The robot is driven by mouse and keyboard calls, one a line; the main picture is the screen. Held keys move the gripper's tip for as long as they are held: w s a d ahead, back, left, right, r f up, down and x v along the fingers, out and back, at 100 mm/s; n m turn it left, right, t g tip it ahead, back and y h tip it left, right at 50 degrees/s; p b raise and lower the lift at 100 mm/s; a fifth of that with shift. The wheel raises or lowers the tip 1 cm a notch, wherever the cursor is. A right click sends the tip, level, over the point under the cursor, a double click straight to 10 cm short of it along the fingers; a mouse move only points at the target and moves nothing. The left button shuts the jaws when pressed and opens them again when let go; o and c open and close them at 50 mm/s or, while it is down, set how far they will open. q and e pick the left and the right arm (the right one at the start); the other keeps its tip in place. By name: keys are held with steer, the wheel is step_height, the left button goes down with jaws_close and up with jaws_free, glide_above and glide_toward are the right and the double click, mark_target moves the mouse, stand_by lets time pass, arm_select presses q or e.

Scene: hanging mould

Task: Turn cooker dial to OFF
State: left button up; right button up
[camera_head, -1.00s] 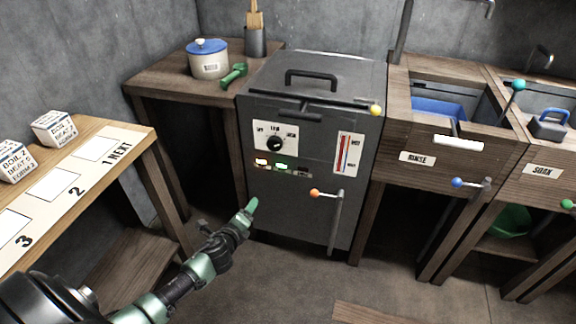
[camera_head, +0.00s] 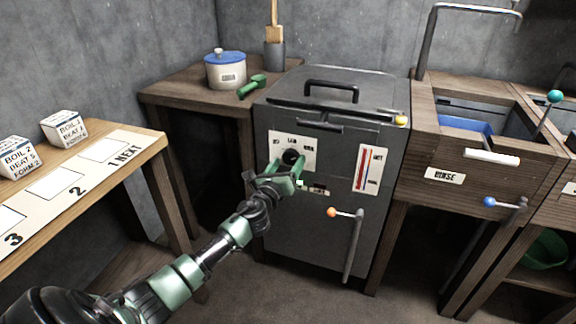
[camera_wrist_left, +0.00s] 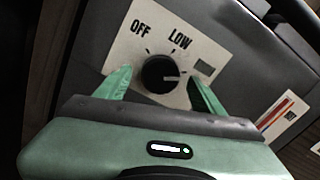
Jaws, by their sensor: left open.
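The cooker dial (camera_head: 291,157) is a round black knob on a white plate on the dark grey cooker's front. In the left wrist view the dial (camera_wrist_left: 160,74) has a pale pointer mark directed right, toward a partly hidden label; OFF and LOW are printed at upper left and above. My left gripper (camera_head: 287,168) is at the plate in the head view. In the left wrist view its green fingers (camera_wrist_left: 161,84) are open, one on each side of the dial, with gaps between them and the knob. My right gripper is not in view.
The cooker (camera_head: 313,222) has a black lid handle (camera_head: 331,87), a thermometer plate (camera_head: 369,170) and an orange-knobbed lever (camera_head: 346,213). The RINSE sink (camera_head: 480,165) is on the right.

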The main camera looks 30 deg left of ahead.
arm_select(q)
steer(key=shift+w, duration=0.25)
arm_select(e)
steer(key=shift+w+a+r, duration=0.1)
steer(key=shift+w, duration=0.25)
arm_select(q)
steer(key=c, duration=1.4)
steer(key=shift+o, duration=0.2)
